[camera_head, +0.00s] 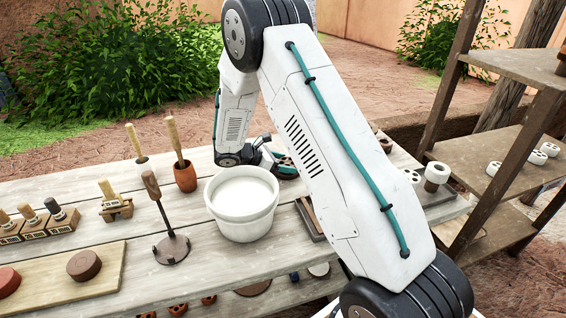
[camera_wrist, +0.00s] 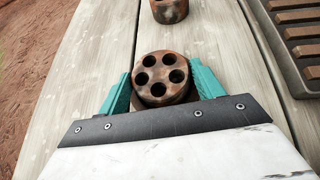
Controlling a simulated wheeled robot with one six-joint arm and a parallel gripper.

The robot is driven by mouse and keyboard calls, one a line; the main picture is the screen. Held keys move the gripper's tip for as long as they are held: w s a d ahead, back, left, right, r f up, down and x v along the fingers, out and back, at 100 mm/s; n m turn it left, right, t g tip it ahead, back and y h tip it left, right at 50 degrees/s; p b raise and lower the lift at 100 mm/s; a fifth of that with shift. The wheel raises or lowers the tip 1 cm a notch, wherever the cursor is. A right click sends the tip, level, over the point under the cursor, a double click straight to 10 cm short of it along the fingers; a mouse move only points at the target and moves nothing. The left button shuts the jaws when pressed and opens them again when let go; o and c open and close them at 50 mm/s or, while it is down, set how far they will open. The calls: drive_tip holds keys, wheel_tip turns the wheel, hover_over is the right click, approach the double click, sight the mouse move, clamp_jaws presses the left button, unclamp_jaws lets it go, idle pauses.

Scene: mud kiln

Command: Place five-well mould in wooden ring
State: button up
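The five-well mould (camera_wrist: 158,77) is a round brown block with five dark holes in its top. In the wrist view it sits between the teal fingers of my gripper (camera_wrist: 161,84), which press close on both its sides. I cannot tell whether it rests on the planks or is slightly raised. A second round brown piece (camera_wrist: 170,12) with a dark hollow is at the top edge of the wrist view, partly cut off; it may be the wooden ring. In the head view my gripper (camera_head: 283,166) is at the table's far edge, partly hidden by my arm.
A dark slatted rack (camera_wrist: 296,38) lies right of the mould. In the head view a white bucket (camera_head: 242,203) stands near my gripper, with tool-holding cups (camera_head: 186,178) to its left. A wooden shelf (camera_head: 490,165) stands at the right. Planks around the mould are mostly bare.

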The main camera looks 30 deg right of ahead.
drive_tip(key=shift+o, duration=1.2)
drive_tip(key=shift+r, duration=0.25)
drive_tip(key=v, duration=1.1)
drive_tip(key=s+r+m+y, duration=0.2)
drive_tip(key=s+r+m, duration=0.2)
drive_tip(key=s+r, duration=0.4)
drive_tip(key=s+a+r+m+y, duration=0.2)
drive_tip(key=s+r+m+y, duration=0.25)
drive_tip(key=s+r, duration=0.6)
drive_tip(key=s+a+m+t+y, duration=0.1)
drive_tip(key=s+a+m+y, duration=0.1)
drive_tip(key=s, duration=0.7)
drive_tip(key=s+a+r+m+t+y, duration=0.1)
drive_tip(key=s+a+m+t+y, duration=0.1)
drive_tip(key=s, duration=0.8)
drive_tip(key=a+m+y, duration=0.1)
drive_tip(key=a+m, duration=0.1)
drive_tip(key=m, duration=0.1)
drive_tip(key=shift+r+t, duration=0.2)
drive_tip(key=shift+t, duration=0.1)
